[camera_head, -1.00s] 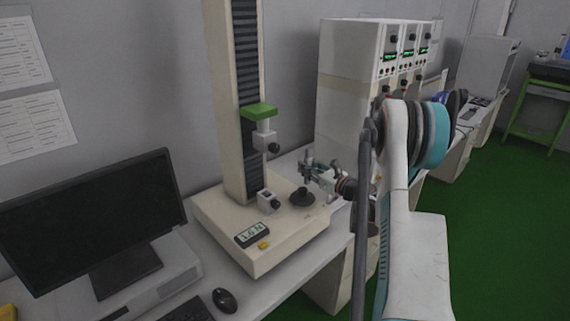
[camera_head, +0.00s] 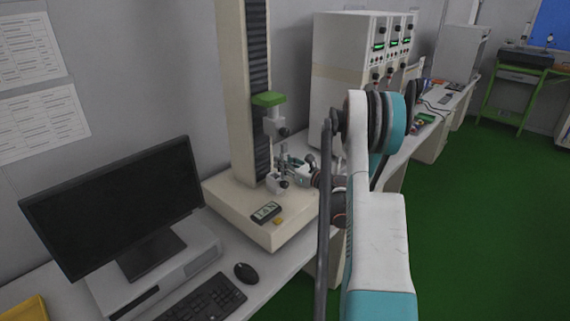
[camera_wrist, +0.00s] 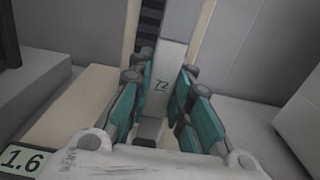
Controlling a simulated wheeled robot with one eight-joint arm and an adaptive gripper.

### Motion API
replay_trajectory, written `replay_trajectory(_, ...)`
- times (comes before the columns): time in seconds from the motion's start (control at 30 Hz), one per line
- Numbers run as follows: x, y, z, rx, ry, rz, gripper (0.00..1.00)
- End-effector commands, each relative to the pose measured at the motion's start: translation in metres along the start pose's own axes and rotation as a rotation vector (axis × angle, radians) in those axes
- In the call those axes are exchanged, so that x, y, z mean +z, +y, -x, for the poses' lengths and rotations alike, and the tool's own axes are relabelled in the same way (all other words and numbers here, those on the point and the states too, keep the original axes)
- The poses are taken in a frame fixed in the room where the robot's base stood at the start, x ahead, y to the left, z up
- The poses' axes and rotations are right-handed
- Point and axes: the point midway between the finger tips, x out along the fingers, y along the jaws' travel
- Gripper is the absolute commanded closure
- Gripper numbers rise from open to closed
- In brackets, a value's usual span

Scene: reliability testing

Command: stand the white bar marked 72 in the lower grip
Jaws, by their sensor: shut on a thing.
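The white bar marked 72 (camera_wrist: 158,88) stands roughly upright between the teal fingers of my gripper (camera_wrist: 160,105) in the wrist view. My gripper is shut on it. In the head view my gripper (camera_head: 287,165) is at the testing machine, close by the lower grip (camera_head: 277,183), a small pale block with a dark knob on the machine's base. The bar is too small there to make out clearly. The upper grip (camera_head: 275,124) hangs above, under a green crosshead (camera_head: 268,99). I cannot tell whether the bar's lower end is inside the lower grip.
The machine's column (camera_head: 241,90) rises just behind the grips. Its base (camera_head: 240,212) carries a small display (camera_head: 266,211) and a yellow button. A monitor (camera_head: 120,205), keyboard (camera_head: 205,299) and mouse (camera_head: 246,272) are at the left. An instrument cabinet (camera_head: 338,80) stands behind the arm.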

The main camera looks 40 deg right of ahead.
Motion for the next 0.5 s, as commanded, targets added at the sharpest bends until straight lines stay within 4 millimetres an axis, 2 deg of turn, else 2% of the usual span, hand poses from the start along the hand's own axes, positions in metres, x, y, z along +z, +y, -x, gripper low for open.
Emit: replay_trajectory(0.5,-0.001,0.000,-0.038,0.000,0.000,0.000,1.00)
